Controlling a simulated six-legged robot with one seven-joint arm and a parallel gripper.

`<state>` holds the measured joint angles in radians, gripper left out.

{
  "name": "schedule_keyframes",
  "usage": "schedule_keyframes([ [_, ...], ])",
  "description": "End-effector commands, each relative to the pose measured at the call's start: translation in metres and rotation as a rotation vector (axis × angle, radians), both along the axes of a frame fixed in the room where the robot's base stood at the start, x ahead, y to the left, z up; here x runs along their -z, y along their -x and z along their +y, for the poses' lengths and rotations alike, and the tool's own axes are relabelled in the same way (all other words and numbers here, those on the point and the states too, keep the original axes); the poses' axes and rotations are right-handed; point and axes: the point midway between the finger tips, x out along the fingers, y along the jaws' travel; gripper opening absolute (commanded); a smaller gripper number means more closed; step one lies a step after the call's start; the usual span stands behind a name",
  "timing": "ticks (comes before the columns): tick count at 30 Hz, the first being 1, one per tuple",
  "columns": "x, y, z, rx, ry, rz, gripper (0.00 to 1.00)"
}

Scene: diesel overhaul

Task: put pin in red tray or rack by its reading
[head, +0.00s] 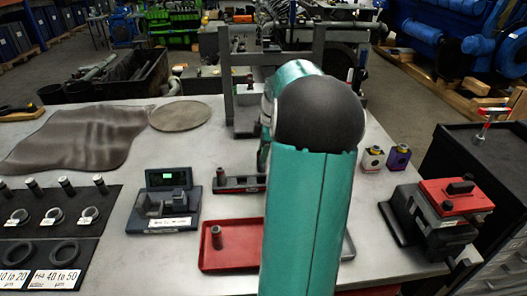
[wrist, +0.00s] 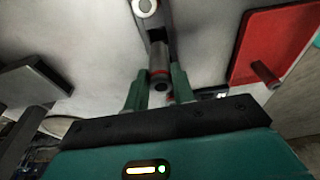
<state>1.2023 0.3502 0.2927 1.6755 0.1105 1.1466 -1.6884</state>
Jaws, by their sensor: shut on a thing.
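My gripper (wrist: 159,88) is shut on a dark metal pin (wrist: 159,66), which shows end-on between the fingers in the wrist view. The pin overlaps a narrow dark holder (wrist: 168,22); I cannot tell whether it touches it. In the head view my arm hides the gripper and the held pin. The red tray (head: 232,258) lies at the front middle with one pin (head: 217,237) standing in it; tray (wrist: 250,28) and pin (wrist: 265,74) also show in the wrist view. A gauge with a display (head: 168,200) stands left of the tray; its reading is not legible.
A dark rack (head: 60,225) at the left holds several pins and rings, with range labels (head: 54,280) along its front. A small dark holder (head: 236,184) stands behind the tray. A red-and-black case (head: 445,210) and two small blocks (head: 385,158) are at right.

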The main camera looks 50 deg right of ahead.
Motion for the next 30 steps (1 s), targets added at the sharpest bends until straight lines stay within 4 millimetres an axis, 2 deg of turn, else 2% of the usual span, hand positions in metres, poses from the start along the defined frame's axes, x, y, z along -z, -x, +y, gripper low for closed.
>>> schedule_keyframes([
  [30, 0.012, 0.000, 0.000, -0.001, 0.001, -0.001, 0.00],
])
